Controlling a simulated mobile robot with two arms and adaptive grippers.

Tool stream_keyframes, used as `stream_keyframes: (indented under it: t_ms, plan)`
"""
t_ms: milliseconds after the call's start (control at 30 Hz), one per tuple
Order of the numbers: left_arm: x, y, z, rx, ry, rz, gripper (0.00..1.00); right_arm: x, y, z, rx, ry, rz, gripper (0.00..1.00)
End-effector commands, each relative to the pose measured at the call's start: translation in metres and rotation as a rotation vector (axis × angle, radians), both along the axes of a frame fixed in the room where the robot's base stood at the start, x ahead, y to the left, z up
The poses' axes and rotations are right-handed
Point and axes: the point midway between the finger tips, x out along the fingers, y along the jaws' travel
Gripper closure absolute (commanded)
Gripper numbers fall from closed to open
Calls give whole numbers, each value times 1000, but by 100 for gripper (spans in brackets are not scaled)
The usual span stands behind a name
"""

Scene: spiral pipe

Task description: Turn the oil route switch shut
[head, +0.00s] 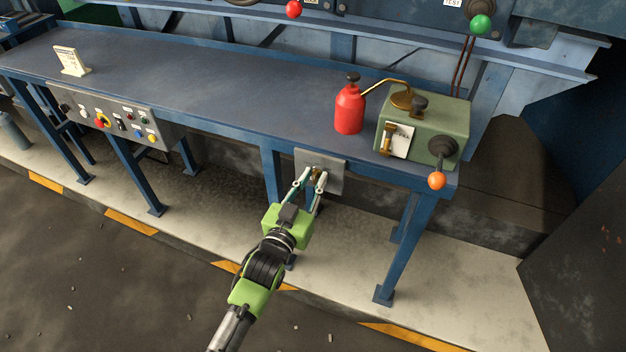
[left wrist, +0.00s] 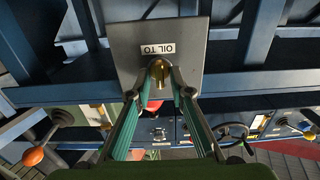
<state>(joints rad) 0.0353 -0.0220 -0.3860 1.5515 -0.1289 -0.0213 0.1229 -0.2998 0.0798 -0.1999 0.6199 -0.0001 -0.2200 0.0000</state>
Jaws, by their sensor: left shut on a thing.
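In the left wrist view the left gripper (left wrist: 160,80) has one finger on each side of the knob. The rest of the label's text is hidden or unreadable. My right gripper is not seen.
On the bench (head: 230,85) stand a red oil can (head: 349,112) and a green box (head: 452,118) with an orange-knobbed lever (head: 437,181). A control panel (head: 115,117) hangs on the bench front to the left. A blue leg (head: 410,250) stands right of my arm.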

Motion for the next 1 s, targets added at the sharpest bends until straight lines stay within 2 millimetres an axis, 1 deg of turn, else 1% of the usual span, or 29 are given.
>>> stream_keyframes:
  t_ms: [33, 67, 333, 467, 567, 800, 900, 1000]
  plan:
    - [0, 0, -1, 0, 1, 0, 100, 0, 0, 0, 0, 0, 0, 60]
    - [0, 0, 0, 0, 1, 0, 76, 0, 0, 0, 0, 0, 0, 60]
    - [-1, 0, -1, 1, 1, 0, 76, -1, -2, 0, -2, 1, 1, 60]
    - [-10, 4, -2, 2, 1, 0, 76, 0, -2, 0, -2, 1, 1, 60]
    - [-26, 11, -2, 3, 2, 0, 76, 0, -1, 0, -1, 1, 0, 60]
    - [-75, 30, -2, 2, 3, 0, 76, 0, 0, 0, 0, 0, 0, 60]
    - [-91, 37, -2, 1, 4, 0, 76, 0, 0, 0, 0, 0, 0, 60]
    - [-102, 41, -2, 1, 3, 0, 76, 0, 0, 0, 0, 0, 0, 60]
